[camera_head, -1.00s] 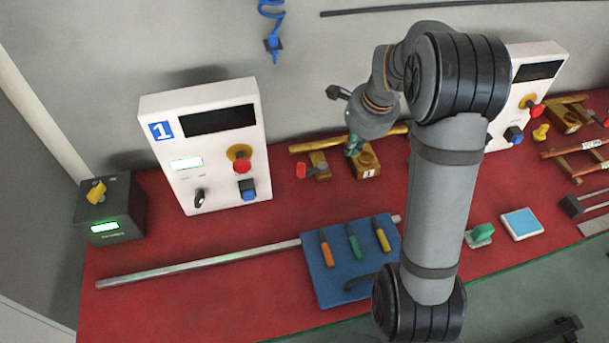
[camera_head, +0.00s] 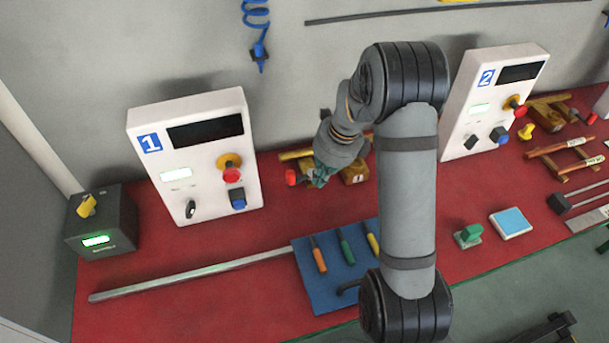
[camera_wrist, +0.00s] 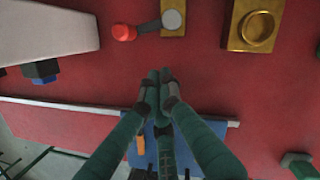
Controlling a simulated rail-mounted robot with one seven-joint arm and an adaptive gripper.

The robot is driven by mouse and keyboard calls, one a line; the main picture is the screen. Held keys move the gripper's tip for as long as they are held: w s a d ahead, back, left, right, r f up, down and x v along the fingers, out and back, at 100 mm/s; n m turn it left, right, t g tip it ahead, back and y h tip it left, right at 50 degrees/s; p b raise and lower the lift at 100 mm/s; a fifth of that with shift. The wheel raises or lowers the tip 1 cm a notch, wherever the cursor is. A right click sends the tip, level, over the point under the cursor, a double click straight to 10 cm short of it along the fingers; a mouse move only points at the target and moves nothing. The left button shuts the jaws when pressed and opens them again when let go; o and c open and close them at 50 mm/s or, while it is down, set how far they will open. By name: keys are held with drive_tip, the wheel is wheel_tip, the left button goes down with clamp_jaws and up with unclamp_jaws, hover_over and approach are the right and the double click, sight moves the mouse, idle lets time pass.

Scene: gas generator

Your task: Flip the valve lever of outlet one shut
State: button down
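The outlet one valve lever has a red knob (camera_head: 291,177) on the bench to the right of panel 1. In the wrist view the red knob (camera_wrist: 123,32) sits at the left end of a dark lever arm (camera_wrist: 150,27), which runs right to a round pivot on a brass valve body (camera_wrist: 173,22). My gripper (camera_wrist: 158,75) has its green fingertips together, with nothing seen between them. The tips show below and right of the knob, apart from it in the picture. In the head view my gripper (camera_head: 319,180) is just right of the knob and hides part of the valve.
Panel 1 (camera_head: 200,150) stands left of the valve, with a red button and blue switch. A brass block with a ring (camera_wrist: 256,28) is right of the valve. A blue tool mat (camera_head: 318,290) and a long metal bar (camera_head: 190,277) lie in front.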

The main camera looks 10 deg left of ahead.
drive_tip(key=x, duration=0.2)
drive_tip(key=shift+w+a+f+p, duration=0.1)
drive_tip(key=shift+a+f+p, duration=0.25)
drive_tip(key=shift+a, duration=0.1)
drive_tip(key=shift+w+a+p, duration=0.15)
drive_tip(key=shift+a+p, duration=0.2)
drive_tip(key=shift+a, duration=0.15)
drive_tip(key=shift+w+a+p, duration=0.2)
drive_tip(key=shift+a+p, duration=0.1)
drive_tip(key=shift+a, duration=0.25)
drive_tip(key=shift+w+a+f, duration=0.1)
drive_tip(key=shift+w+a, duration=0.1)
drive_tip(key=shift+a, duration=0.35)
